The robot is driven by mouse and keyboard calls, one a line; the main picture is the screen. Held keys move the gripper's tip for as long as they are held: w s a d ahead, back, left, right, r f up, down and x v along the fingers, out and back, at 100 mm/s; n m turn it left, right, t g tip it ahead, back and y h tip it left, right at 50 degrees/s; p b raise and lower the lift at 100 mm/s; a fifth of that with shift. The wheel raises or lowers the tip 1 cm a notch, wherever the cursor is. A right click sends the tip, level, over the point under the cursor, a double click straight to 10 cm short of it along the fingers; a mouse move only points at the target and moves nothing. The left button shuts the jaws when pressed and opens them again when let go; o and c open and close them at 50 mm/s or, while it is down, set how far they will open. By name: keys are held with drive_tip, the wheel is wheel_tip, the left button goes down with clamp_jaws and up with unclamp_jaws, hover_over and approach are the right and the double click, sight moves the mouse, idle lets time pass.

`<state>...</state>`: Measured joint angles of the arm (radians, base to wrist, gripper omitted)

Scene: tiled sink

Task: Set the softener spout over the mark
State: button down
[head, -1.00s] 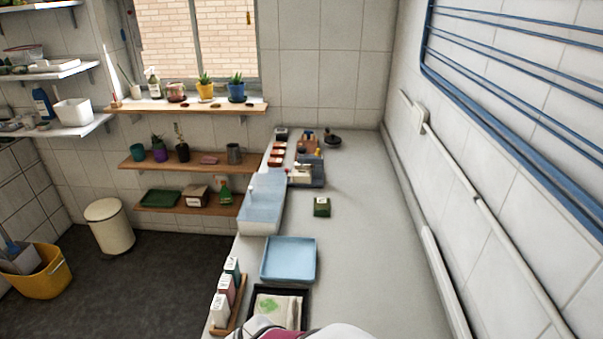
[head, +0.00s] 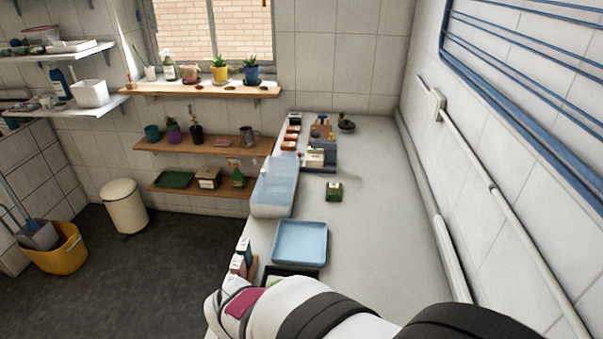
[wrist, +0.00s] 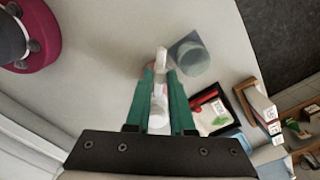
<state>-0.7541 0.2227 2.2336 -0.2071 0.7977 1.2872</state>
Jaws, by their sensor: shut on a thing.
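In the wrist view, my gripper (wrist: 160,76) has green fingers closed on a white bottle-like thing (wrist: 158,110), its narrow white end pointing away between the fingertips. I take it for the softener, but no label shows. A grey-blue round container (wrist: 192,56) on a darker square stands just right of the fingertips, apart from them. I cannot tell which marking is the mark. In the head view my arm hides the gripper and most of this tray.
A rack of cartons (head: 240,262) stands at the counter's left edge. The counter's right side is bare toward the wall.

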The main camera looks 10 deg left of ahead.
drive_tip(key=shift+w+a+m, duration=0.3)
drive_tip(key=shift+w+m, duration=0.45)
drive_tip(key=shift+m, duration=0.85)
drive_tip(key=shift+w+a+m, duration=0.35)
drive_tip(key=shift+w+m, duration=0.35)
drive_tip(key=shift+m, duration=0.9)
drive_tip(key=shift+w+a+m, duration=0.3)
drive_tip(key=shift+w+m, duration=0.45)
drive_tip(key=shift+m, duration=0.85)
drive_tip(key=shift+w, duration=0.1)
drive_tip(key=c, duration=0.8)
unclamp_jaws()
drive_tip(key=shift+o, duration=0.2)
wheel_tip(320, 180, up, 16)
